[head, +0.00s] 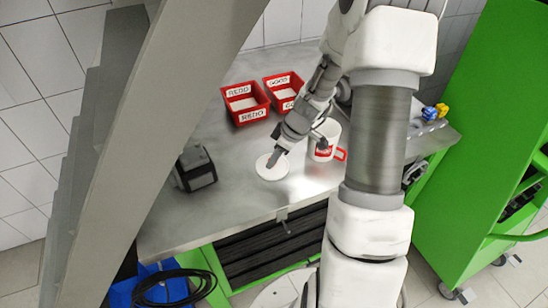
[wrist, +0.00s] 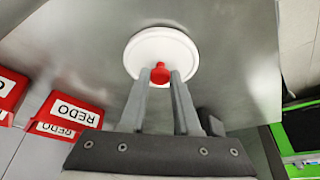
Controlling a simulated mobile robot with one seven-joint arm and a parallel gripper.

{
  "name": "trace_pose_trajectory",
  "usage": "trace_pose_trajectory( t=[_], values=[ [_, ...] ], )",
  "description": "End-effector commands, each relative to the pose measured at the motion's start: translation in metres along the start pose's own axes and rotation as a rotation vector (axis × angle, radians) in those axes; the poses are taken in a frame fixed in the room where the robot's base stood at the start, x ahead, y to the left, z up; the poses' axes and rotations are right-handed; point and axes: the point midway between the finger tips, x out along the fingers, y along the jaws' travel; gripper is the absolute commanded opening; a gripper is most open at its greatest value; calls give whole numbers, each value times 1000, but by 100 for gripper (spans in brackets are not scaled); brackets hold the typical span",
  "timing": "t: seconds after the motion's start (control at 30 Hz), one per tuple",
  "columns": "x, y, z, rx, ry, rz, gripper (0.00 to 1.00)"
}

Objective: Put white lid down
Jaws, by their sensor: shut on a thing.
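The white lid (head: 271,172) is a round disc with a red knob, over the bare grey table top in the head view. In the wrist view the lid (wrist: 160,42) is near the top centre and its red knob (wrist: 160,74) sits between my fingertips. My gripper (head: 272,162) is shut on this knob; its two fingers also show in the wrist view (wrist: 160,82). The lid looks roughly level and very close to the table, but I cannot tell if it touches. My fingertips hide part of the knob.
A white and red mug (head: 325,143) stands right of the lid. Two red bins (head: 246,116) marked REDO and GOOD are behind. A dark box (head: 195,170) stands to the left. The metal table (head: 225,210) is clear between the lid and its front edge.

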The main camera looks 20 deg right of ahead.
Motion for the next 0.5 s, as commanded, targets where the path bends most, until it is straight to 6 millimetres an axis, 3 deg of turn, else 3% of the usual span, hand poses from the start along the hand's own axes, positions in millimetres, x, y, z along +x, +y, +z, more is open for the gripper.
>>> trace_pose_trajectory(
  t=[0.4,0.43,0.5],
  values=[
    [5,0,2,-1,1,1,0],
    [5,0,2,-1,1,1,32],
    [4,0,1,-1,1,1,45]
  ],
)
